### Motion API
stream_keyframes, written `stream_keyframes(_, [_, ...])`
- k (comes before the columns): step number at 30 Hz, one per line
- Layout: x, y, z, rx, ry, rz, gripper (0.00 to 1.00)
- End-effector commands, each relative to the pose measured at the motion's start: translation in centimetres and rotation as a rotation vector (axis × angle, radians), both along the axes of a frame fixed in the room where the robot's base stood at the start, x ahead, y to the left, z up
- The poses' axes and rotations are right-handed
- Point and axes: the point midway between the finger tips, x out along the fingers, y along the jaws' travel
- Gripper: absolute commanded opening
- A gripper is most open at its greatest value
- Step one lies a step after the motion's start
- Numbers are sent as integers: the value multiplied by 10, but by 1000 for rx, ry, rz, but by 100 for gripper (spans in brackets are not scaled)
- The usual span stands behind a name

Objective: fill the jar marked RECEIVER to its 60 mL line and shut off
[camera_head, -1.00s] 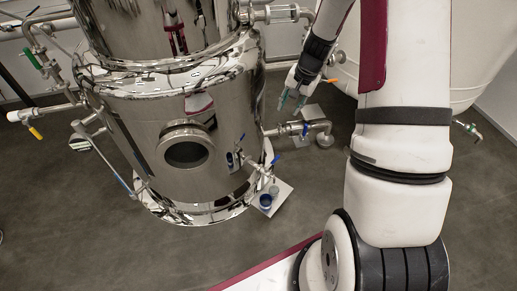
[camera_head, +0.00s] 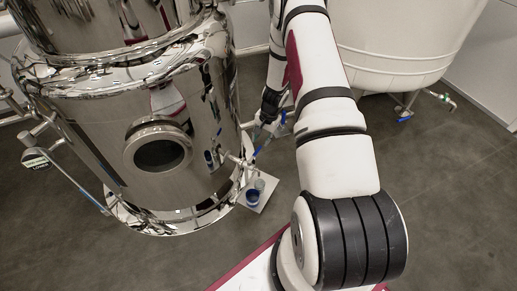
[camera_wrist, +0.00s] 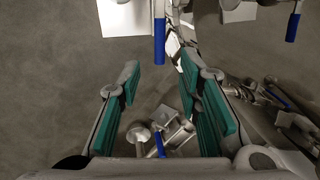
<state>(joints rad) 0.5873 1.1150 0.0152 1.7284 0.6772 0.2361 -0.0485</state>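Two small jars stand on a white plate (camera_head: 249,208) at the foot of the steel tank in the head view. One jar (camera_head: 252,196) looks dark blue and the other jar (camera_head: 259,184) looks paler; no label or level line is readable. A valve with a blue handle (camera_head: 251,157) sits on the tank's side above the jars. My gripper (camera_head: 262,128) is beside the tank, above and right of the jars, partly hidden by my arm. In the wrist view my gripper (camera_wrist: 160,72) is open and empty, with green pads. A blue handle (camera_wrist: 159,42) lies just beyond its fingertips.
The large steel tank (camera_head: 150,105) with a round window fills the left side. A white tank (camera_head: 400,45) with a blue-handled outlet (camera_head: 405,116) stands at the back right. Another blue handle (camera_wrist: 293,27) and pipework crowd the wrist view's right. Floor at right is clear.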

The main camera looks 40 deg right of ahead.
Motion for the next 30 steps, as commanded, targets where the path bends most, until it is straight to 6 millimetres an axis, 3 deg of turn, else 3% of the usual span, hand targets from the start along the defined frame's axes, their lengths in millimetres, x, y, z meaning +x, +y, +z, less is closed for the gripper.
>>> stream_keyframes(3, [4, 2, -25, 1, 0, 1, 32])
stream_keyframes(9, [9, 4, -52, 0, 0, 1, 32])
stream_keyframes(23, [12, 5, -63, 0, 0, 1, 32])
stream_keyframes(28, [12, 5, -63, 0, 0, 1, 0])
stream_keyframes(30, [12, 5, -63, 0, 0, 1, 0])
